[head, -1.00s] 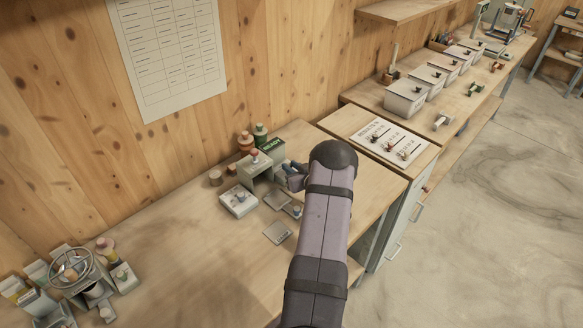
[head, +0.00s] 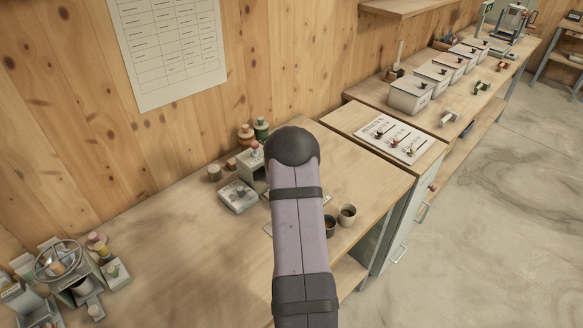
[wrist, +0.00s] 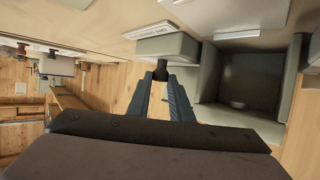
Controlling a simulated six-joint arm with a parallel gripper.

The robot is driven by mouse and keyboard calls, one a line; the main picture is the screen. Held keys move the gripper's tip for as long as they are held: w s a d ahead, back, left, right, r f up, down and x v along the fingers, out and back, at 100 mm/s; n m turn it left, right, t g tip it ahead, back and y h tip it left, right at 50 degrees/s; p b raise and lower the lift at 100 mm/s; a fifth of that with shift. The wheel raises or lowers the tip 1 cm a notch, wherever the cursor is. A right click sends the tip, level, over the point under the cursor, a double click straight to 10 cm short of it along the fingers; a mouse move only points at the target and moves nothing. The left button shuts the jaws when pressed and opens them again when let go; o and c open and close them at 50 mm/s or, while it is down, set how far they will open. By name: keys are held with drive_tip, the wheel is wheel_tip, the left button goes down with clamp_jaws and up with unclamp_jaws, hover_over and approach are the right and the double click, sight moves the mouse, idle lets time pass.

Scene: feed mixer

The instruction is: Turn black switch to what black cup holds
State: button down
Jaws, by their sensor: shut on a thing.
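My gripper (wrist: 161,78) is shut on a small black knob (wrist: 161,69) at the edge of a grey-green block (wrist: 168,47) in the wrist view. My arm hides the gripper in the head view. Two small cups stand right of my arm there: a dark one (head: 330,223) with something yellowish in it, and a brownish one (head: 348,214) with dark contents. I cannot tell surely which is the black cup. A white panel (head: 385,125) on the right-hand bench bears a few small switches, whose colours are too small to tell surely.
A grey box-like device (head: 248,170) and a white block with a knob (head: 238,197) stand left of my arm. A wheeled device (head: 57,262) is at the lower left. Several lidded bins (head: 408,97) line the far bench.

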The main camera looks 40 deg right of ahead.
drive_tip(key=shift+w+a+m+g+h, duration=0.15)
drive_tip(key=shift+m+g+h, duration=0.35)
drive_tip(key=shift+m+g, duration=0.25)
drive_tip(key=shift+w+a+m+g+h, duration=0.15)
drive_tip(key=shift+m+g+h, duration=0.35)
drive_tip(key=shift+m+g, duration=0.25)
drive_tip(key=shift+d+m, duration=0.1)
drive_tip(key=shift+m, duration=0.2)
drive_tip(key=c, duration=1.6)
unclamp_jaws()
drive_tip(key=shift+s+d+n+t, duration=0.15)
drive_tip(key=shift+n+t, duration=0.15)
drive_tip(key=shift+n, duration=0.2)
